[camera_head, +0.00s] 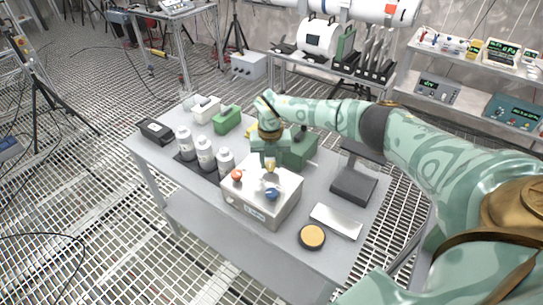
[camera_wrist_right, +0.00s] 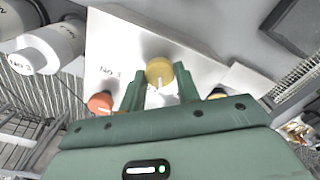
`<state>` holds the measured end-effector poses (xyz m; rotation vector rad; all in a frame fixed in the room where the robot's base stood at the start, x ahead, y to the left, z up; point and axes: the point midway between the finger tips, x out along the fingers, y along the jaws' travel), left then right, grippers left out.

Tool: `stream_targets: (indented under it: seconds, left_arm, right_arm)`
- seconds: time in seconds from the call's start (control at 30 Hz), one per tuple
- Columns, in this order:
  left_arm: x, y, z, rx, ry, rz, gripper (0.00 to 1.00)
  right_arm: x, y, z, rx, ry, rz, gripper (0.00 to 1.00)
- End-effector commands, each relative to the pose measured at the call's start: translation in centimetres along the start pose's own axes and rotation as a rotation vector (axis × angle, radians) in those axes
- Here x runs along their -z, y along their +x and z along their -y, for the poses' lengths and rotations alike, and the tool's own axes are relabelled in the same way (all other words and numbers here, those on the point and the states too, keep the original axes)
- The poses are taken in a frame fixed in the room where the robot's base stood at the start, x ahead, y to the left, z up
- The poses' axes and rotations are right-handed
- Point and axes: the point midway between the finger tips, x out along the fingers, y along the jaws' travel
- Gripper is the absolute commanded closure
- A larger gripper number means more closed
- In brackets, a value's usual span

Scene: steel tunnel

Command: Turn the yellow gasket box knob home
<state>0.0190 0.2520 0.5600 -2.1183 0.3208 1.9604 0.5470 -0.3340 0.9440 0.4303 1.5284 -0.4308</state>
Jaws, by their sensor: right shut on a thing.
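The gasket box (camera_head: 256,208) is a pale grey box on the table, with its knobs on top. In the right wrist view the yellow knob (camera_wrist_right: 160,71) sits between the green fingers of my right gripper (camera_wrist_right: 160,84), which is shut on it. In the head view my right gripper (camera_head: 270,172) comes down over the box top and largely hides the yellow knob. An orange-red knob (camera_head: 237,175) is to its left and a blue knob (camera_head: 271,194) is in front. The orange-red knob (camera_wrist_right: 100,103) also shows in the right wrist view. My left gripper is out of view.
White bottles (camera_head: 205,154) stand left of the box on a dark mat. An orange-topped round tin (camera_head: 312,236), a flat silver plate (camera_head: 337,221) and a dark stand (camera_head: 353,186) are to the right.

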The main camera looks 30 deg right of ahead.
Motion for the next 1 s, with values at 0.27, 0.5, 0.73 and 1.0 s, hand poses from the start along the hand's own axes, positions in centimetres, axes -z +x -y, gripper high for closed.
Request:
stream_targets:
  seconds: [0.27,0.5,0.73,1.0]
  left_arm:
    - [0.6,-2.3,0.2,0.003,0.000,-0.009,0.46]
    - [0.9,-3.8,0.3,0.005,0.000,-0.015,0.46]
    - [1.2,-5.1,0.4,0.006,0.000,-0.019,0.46]
    - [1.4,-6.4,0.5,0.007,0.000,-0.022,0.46]
  right_arm:
    - [-0.1,-0.5,0.0,-0.001,0.263,0.003,0.91]
    - [-0.1,-0.5,-0.1,-0.003,0.491,0.004,0.91]
    - [-0.1,-0.5,-0.1,-0.003,0.709,0.004,0.91]
    - [-0.2,-0.4,0.0,-0.003,0.955,0.004,0.91]
